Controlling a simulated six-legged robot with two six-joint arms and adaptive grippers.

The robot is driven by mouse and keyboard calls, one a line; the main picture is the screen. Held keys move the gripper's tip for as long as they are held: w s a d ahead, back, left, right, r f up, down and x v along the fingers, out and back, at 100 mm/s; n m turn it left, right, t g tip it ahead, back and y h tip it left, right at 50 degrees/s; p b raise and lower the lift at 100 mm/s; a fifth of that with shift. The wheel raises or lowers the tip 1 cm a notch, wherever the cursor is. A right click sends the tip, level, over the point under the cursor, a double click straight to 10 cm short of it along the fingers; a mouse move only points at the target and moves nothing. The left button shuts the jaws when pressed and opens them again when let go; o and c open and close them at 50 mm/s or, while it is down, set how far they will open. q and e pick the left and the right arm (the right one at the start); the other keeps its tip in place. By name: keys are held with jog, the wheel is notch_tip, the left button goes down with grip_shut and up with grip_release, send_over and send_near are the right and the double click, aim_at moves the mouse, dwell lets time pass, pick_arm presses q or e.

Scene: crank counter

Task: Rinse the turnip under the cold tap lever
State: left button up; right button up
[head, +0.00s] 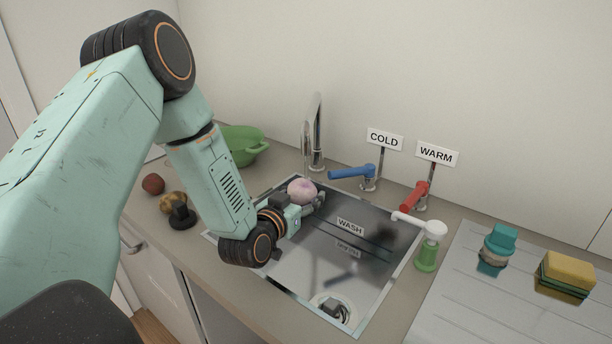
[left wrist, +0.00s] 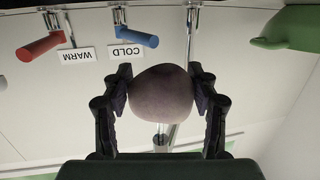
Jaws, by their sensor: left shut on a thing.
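The turnip (head: 301,189), pale pink and round, is between the fingers of my left gripper (head: 304,204), which is shut on it. The left wrist view shows the turnip (left wrist: 160,92) with a finger on either side. In the head view it is over the back left part of the sink (head: 310,285), just below the chrome faucet (head: 317,130). I cannot clearly tell whether water runs. The blue cold tap lever (head: 350,172) stands behind the sink under the COLD sign (head: 384,140), pointing left. My right gripper is not in view.
The red warm lever (head: 414,196) is right of the blue one. A green and white soap dispenser (head: 427,255) stands at the sink's right edge. A teal brush (head: 500,240) and a sponge (head: 568,272) are farther right. A green colander (head: 242,143) is behind my arm.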

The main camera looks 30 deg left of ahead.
aim_at(298, 203)
pick_arm(q)
jog(key=v, duration=0.1)
jog(key=p+v, duration=0.1)
jog(key=v, duration=0.1)
jog(key=p+v, duration=0.1)
jog(key=v, duration=0.1)
jog(key=shift+s+f, duration=0.1)
jog(key=shift+f, duration=0.2)
jog(key=shift+s+d, duration=0.1)
jog(key=shift+s, duration=0.25)
jog(key=shift+w, duration=0.1)
